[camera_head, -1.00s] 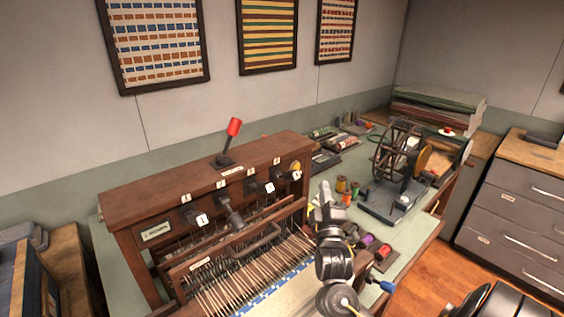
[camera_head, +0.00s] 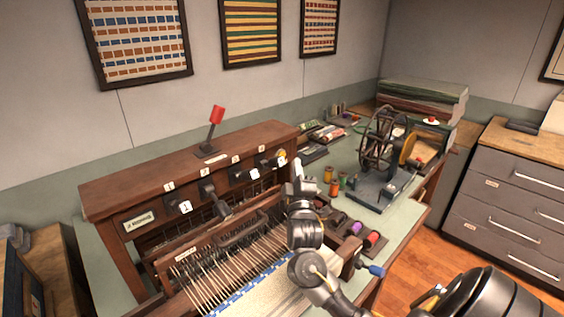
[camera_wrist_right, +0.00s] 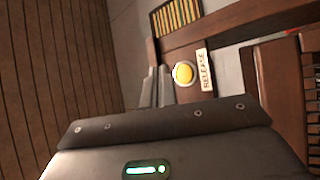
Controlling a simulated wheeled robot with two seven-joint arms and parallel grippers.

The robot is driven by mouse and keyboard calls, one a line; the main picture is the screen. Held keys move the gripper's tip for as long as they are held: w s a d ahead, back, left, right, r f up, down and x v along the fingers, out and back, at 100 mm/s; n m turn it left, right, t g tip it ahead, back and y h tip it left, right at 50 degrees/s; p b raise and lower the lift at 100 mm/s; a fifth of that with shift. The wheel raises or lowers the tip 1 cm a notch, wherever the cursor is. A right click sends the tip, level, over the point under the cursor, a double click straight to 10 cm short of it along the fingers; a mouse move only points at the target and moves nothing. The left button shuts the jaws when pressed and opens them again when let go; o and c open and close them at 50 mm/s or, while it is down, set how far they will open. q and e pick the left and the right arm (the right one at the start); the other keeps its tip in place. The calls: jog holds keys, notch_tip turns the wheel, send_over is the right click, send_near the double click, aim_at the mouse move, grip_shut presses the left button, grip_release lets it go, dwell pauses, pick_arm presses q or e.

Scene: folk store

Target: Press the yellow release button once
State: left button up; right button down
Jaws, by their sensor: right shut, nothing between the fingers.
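The yellow release button (camera_head: 281,154) is at the right end of the front of the wooden loom's top beam (camera_head: 190,165). In the right wrist view the round yellow button (camera_wrist_right: 183,73) sits beside a white label reading RELEASE (camera_wrist_right: 205,70). My right gripper (camera_head: 297,163) is just right of the button and in front of the beam. Its fingers are shut and empty. In the right wrist view the fingertips (camera_wrist_right: 157,74) are close to the button's left side; I cannot tell whether they touch. My left gripper is not in view.
A red-knobbed lever (camera_head: 213,125) stands on the beam. Numbered dark levers (camera_head: 208,190) stick out of its front. Warp threads (camera_head: 225,265) stretch below. Thread spools (camera_head: 335,185) and a winding wheel (camera_head: 385,140) stand on the table to the right.

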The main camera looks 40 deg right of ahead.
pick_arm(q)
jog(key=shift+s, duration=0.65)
pick_arm(e)
jog(key=w, duration=0.2)
jog(key=shift+w+a, duration=0.15)
jog(key=shift+w, duration=0.25)
pick_arm(q)
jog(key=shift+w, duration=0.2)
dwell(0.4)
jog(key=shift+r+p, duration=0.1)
jog(key=shift+p, duration=0.2)
pick_arm(e)
jog(key=shift+w+r, duration=0.1)
jog(key=shift+w, duration=0.1)
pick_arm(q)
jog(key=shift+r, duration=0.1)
pick_arm(e)
jog(key=shift+w, duration=0.2)
